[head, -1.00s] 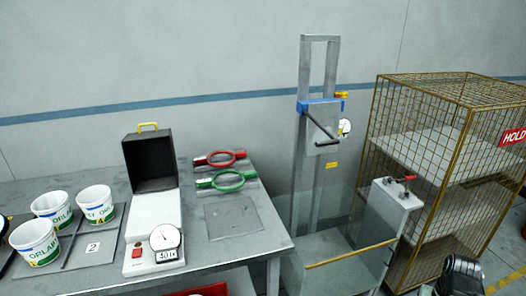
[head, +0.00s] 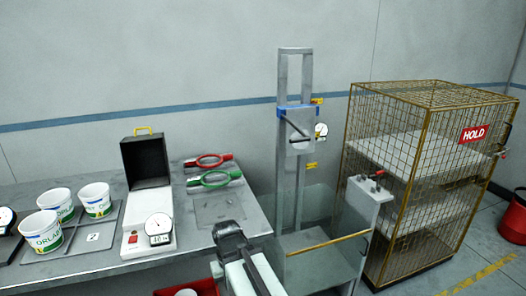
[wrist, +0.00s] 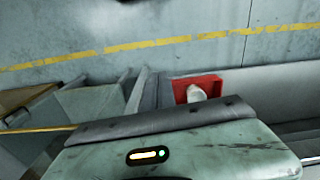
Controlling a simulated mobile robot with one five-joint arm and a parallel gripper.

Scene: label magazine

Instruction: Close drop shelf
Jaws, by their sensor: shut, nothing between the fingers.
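The drop tester's upright frame (head: 282,180) stands behind the right end of the bench in the head view. A blue bracket (head: 283,112) crosses it high up. Below the bracket is a grey plate (head: 300,140) with a dark rod across it, which looks like the drop shelf. Its exact tilt is hard to tell. My gripper (head: 230,232) is the dark end of my arm at the bottom middle, shut and empty, left of and lower than the plate, and apart from it. The wrist view shows neither the plate nor clear fingertips.
A clear-walled box with a yellow rail (head: 328,245) fronts the tester. A wire cage (head: 425,105) stands right. A red bin (head: 205,284) is low in front.

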